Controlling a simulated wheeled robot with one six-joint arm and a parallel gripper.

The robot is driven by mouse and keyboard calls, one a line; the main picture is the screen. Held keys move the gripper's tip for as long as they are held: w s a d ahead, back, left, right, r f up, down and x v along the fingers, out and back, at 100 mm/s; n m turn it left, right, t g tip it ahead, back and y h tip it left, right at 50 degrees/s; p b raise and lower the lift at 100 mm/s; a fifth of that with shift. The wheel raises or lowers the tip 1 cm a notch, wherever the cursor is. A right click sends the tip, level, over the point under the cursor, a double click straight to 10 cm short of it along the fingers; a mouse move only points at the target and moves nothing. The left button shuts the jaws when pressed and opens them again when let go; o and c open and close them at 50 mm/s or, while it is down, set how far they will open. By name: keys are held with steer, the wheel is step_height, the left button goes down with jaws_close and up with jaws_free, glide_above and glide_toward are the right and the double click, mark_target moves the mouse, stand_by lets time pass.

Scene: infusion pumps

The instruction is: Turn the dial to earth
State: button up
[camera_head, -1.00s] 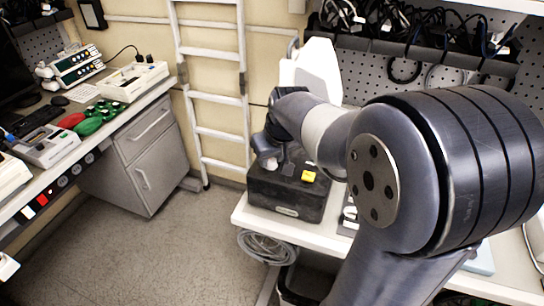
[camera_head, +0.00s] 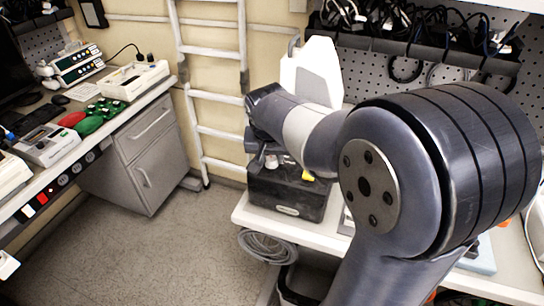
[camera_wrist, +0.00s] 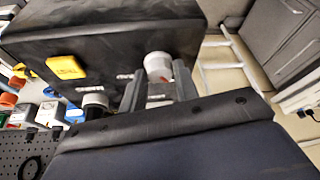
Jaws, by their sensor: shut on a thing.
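A black box (camera_head: 285,192) stands on the white bench; its dark face fills the upper left of the wrist view (camera_wrist: 110,35). A white dial (camera_wrist: 158,64) with a small red mark sits on its panel. My gripper (camera_wrist: 160,78) is shut on this dial, with one grey finger on each side of it. Small white lettering lies beside the dial, too small to read, so I cannot tell which position it points to.
A yellow switch (camera_wrist: 66,67) and a second, black-and-white knob (camera_wrist: 95,103) are on the same panel. A white ladder (camera_head: 212,95) leans on the wall behind. A cable coil (camera_head: 267,246) hangs below the bench edge. The floor at left is clear.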

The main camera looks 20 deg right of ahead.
steer(key=shift+m+h+b, duration=0.45)
steer(key=shift+m+h, duration=0.05)
steer(key=shift+m, duration=1)
steer(key=o, duration=1)
steer(key=shift+c, duration=0.2)
steer(key=shift+a+r, duration=0.1)
steer(key=v, duration=1)
steer(key=shift+r, duration=0.35)
steer(key=shift+w, duration=0.15)
